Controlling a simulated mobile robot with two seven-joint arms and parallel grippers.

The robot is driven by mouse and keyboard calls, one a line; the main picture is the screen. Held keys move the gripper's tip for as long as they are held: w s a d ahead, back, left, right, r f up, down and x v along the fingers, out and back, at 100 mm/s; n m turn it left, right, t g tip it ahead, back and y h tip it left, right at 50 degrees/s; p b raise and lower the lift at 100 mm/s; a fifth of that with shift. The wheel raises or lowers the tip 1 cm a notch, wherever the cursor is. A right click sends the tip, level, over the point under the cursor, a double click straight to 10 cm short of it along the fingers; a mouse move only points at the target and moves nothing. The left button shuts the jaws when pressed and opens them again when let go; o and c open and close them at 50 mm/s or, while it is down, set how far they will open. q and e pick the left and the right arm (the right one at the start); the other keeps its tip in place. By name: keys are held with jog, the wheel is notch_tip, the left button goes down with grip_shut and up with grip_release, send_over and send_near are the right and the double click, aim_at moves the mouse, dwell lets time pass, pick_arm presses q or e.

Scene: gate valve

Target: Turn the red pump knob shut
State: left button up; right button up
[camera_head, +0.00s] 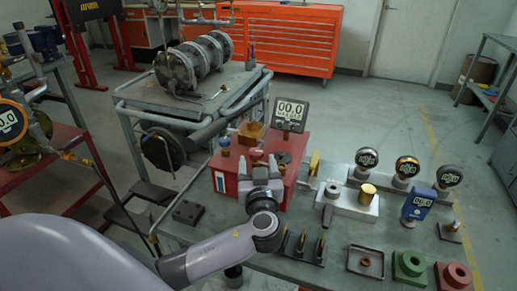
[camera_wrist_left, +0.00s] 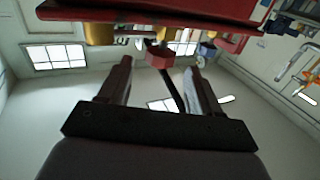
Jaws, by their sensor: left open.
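The red pump (camera_head: 290,143) stands on the bench in the head view, with a display reading 00.0 (camera_head: 291,113) above it. My left gripper (camera_head: 263,160) is at the pump's front and hides part of it. In the left wrist view the red knob (camera_wrist_left: 159,55) sits beyond and between the two open fingers of my left gripper (camera_wrist_left: 158,68). The fingers show gaps on both sides of the knob; I cannot tell how deep it lies between them. My right gripper is not in view.
A silver block with a brass cap (camera_head: 367,194) and several gauges stand right of the pump. Dark upright pins (camera_head: 302,244), a small tray (camera_head: 366,262), a green block (camera_head: 409,267) and a red block (camera_head: 453,276) are at the front. A dark flat block (camera_head: 187,212) lies left of my gripper.

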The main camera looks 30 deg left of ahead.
aim_at(256, 157)
pick_arm(q)
jog(key=shift+p+x, duration=0.45)
jog(key=shift+x, duration=2.1)
jog(key=shift+c, duration=0.4)
jog(key=c, duration=0.9)
